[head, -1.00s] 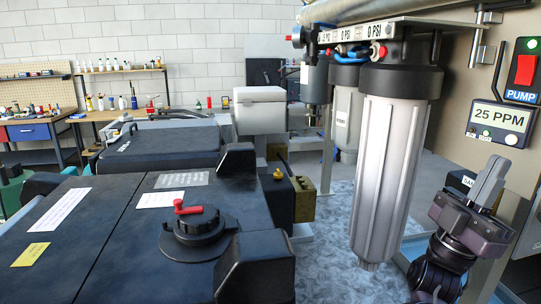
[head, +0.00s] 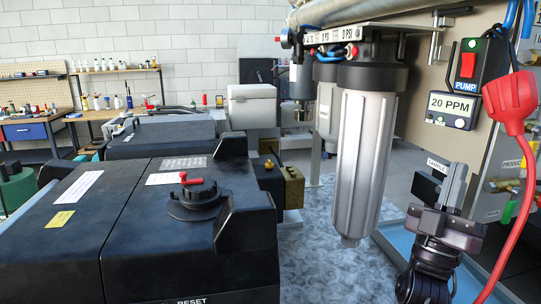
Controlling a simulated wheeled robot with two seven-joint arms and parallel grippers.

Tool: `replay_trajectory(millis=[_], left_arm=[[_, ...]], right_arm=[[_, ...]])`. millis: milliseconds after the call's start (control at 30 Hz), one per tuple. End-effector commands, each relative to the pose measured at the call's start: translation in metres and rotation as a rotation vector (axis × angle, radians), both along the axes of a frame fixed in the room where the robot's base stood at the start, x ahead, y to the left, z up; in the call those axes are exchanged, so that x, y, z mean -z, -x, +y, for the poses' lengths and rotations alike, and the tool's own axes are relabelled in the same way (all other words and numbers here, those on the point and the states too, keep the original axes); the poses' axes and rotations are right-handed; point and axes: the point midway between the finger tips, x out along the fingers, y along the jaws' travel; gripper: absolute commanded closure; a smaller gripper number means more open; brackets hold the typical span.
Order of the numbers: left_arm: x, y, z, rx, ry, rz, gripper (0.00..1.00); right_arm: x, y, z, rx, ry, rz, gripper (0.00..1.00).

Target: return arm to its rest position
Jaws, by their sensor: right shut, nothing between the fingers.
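My right gripper (head: 455,184) is at the lower right, pointing up, with its fingers shut together and nothing between them. My left gripper is not in view.
A red plug on a red cable (head: 511,103) hangs at the right edge. The pump switch (head: 468,66) and a meter reading 20 PPM (head: 453,108) sit on the panel (head: 415,95). A black tank (head: 165,240) with a red-handled cap (head: 195,190) fills the lower left.

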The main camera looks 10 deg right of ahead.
Motion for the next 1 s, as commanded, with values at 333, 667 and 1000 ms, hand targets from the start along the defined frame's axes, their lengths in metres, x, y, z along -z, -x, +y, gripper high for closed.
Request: replay_trajectory(millis=[333,667,1000], left_arm=[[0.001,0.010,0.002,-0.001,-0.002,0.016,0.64],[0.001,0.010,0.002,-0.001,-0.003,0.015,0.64],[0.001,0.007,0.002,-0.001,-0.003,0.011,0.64]], right_arm=[[0.092,-0.056,0.028,-0.345,-0.237,0.452,1.00],[0.291,-0.027,0.109,-0.637,-0.760,1.258,1.00],[0.391,0.084,0.149,-0.525,-1.131,1.786,1.00]])
